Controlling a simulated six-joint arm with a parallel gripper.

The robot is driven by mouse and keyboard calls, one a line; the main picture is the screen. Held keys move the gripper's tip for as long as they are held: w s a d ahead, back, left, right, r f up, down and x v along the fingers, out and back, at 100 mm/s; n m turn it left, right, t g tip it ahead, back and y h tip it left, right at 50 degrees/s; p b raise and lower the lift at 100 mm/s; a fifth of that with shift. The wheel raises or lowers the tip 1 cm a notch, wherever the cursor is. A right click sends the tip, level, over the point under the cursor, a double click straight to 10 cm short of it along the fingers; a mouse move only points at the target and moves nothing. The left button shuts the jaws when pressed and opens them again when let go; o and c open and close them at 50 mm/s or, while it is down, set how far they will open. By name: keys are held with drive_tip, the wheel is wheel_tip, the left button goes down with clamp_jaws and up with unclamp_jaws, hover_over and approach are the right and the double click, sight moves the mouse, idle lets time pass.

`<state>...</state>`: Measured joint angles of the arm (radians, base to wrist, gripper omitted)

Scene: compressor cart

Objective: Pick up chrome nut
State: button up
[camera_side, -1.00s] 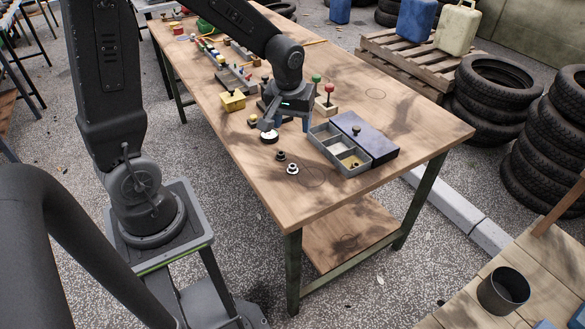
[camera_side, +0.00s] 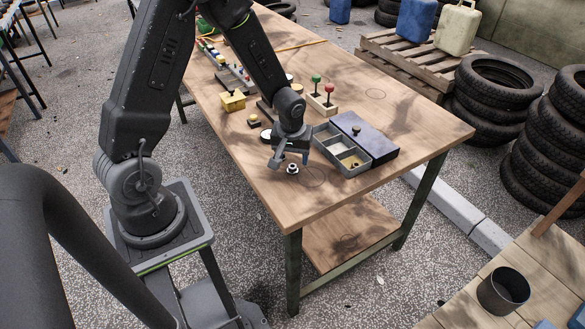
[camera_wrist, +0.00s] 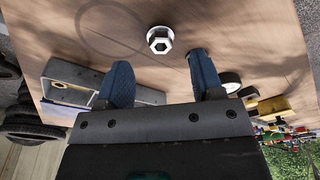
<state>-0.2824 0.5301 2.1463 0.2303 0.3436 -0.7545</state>
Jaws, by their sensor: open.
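The chrome nut (camera_side: 292,169) is a small shiny hex nut with a flange, resting on the wooden table near its front corner. In the wrist view the chrome nut (camera_wrist: 160,40) is clear, lying just beyond the fingertips and roughly centred between them. My gripper (camera_side: 289,160) is open and low over the table, close behind the nut, with nothing between its fingers. Its two blue-padded fingers (camera_wrist: 160,64) spread to either side in the wrist view. The small dark nut seen earlier beside the chrome one is hidden now.
A grey compartment tray (camera_side: 333,157) and a dark blue box (camera_side: 365,136) stand to the right of my gripper. A stand with red and green knobs (camera_side: 323,100) and a yellow block (camera_side: 232,101) lie farther back. The table's front corner is bare.

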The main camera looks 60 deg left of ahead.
sight(292, 166)
drive_tip(key=shift+a+f, duration=0.1)
drive_tip(key=shift+f, duration=1.7)
drive_tip(key=shift+c, duration=0.4)
drive_tip(key=c, duration=0.9)
